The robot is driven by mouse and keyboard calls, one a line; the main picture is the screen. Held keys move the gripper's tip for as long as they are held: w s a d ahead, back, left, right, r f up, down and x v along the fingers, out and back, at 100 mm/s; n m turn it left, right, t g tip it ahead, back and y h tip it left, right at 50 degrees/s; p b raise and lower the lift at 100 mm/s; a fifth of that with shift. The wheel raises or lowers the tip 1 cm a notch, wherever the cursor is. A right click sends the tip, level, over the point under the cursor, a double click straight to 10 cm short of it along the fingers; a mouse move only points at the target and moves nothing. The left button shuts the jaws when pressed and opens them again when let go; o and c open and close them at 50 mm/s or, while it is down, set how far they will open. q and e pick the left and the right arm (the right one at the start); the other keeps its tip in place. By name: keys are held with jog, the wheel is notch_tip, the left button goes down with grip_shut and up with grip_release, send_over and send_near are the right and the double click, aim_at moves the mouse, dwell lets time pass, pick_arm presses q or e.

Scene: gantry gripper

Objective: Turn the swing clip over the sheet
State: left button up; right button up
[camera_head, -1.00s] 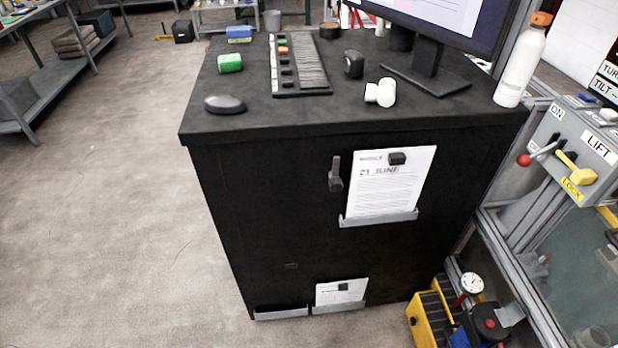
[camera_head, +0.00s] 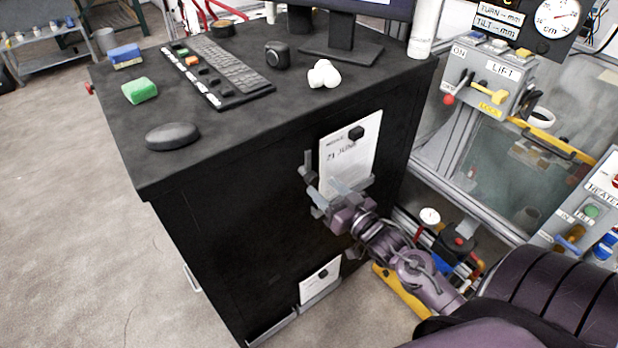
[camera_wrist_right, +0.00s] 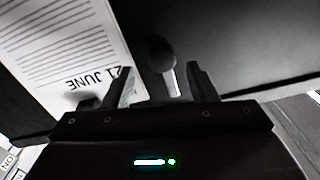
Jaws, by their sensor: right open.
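The swing clip (camera_head: 308,163) is a dark grey lever on the front of the black cabinet, just left of the sheet. The sheet (camera_head: 345,148) is white, headed 21 JUNE, with a black block on its upper part and its lower end by a grey ledge. My right gripper (camera_head: 325,190) is open at the clip and partly hides the clip and the sheet's lower part. In the right wrist view the clip (camera_wrist_right: 162,57) shows between the two spread fingers (camera_wrist_right: 162,85), with the sheet (camera_wrist_right: 62,45) to the left. I cannot tell whether the fingers touch the clip. My left gripper is out of view.
A smaller sheet (camera_head: 318,281) sits in a low holder on the cabinet front. The cabinet top (camera_head: 235,135) holds a keyboard-like panel, a green block, a dark oval object and a monitor. A control box marked LIFT (camera_head: 488,80) stands to the right. Floor is clear at left.

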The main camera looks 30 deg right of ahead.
aim_at(315, 181)
jog(key=w, duration=0.4)
jog(key=shift+a+p, duration=0.3)
jog(key=shift+w, duration=0.45)
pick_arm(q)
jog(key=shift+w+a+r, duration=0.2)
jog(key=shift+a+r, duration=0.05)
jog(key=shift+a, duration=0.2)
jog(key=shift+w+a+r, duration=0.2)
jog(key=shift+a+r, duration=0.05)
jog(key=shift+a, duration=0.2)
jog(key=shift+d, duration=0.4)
pick_arm(e)
grip_shut()
